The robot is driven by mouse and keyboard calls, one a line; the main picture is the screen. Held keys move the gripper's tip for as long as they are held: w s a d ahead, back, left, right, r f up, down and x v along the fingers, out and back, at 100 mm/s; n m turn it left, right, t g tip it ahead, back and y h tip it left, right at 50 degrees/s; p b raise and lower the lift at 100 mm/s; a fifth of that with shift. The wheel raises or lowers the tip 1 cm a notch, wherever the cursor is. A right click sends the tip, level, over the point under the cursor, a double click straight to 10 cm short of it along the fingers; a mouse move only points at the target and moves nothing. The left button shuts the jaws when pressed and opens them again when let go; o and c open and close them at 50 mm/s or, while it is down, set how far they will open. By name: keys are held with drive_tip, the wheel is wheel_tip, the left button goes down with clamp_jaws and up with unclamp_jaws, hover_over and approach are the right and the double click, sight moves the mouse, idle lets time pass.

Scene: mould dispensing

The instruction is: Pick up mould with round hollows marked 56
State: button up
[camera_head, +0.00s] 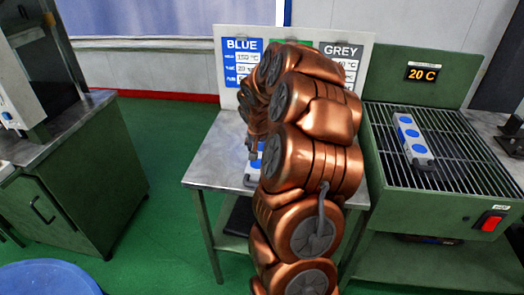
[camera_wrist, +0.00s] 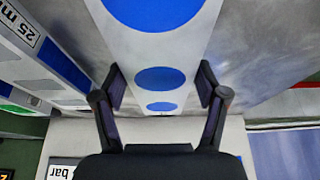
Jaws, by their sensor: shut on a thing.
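A pale mould with round blue hollows (camera_wrist: 200,25) runs down the middle of the wrist view. My gripper (camera_wrist: 160,84) has one finger on each side of it and is shut on it. Its number cannot be read. In the head view a small part of a pale and blue mould (camera_head: 250,180) shows on the metal table, mostly hidden by my copper arm. My gripper is largely hidden there too. Another pale mould with round blue hollows (camera_head: 408,120) lies on the grill rack at the right; its mark is too small to read.
More moulds (camera_wrist: 45,50), one marked "25 m", lie close at left in the wrist view. A sign board (camera_head: 360,50) stands behind the metal table (camera_head: 205,165). The green grill station (camera_head: 425,205) reads 20 C. A green cabinet (camera_head: 85,185) stands left, with clear floor between.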

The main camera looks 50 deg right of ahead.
drive_tip(key=c, duration=0.3)
drive_tip(key=shift+r, duration=0.15)
drive_tip(key=shift+r+b, duration=0.45)
drive_tip(key=shift+r, duration=1.25)
drive_tip(key=s+a+b, duration=0.1)
drive_tip(key=s+a, duration=0.2)
drive_tip(key=s+a+r, duration=0.1)
drive_tip(key=s+a, duration=0.3)
drive_tip(key=s+a+b, duration=0.1)
drive_tip(key=s+a, duration=0.3)
drive_tip(key=shift+s+r+b, duration=0.2)
drive_tip(key=shift+s+b, duration=0.05)
drive_tip(key=shift+b, duration=0.1)
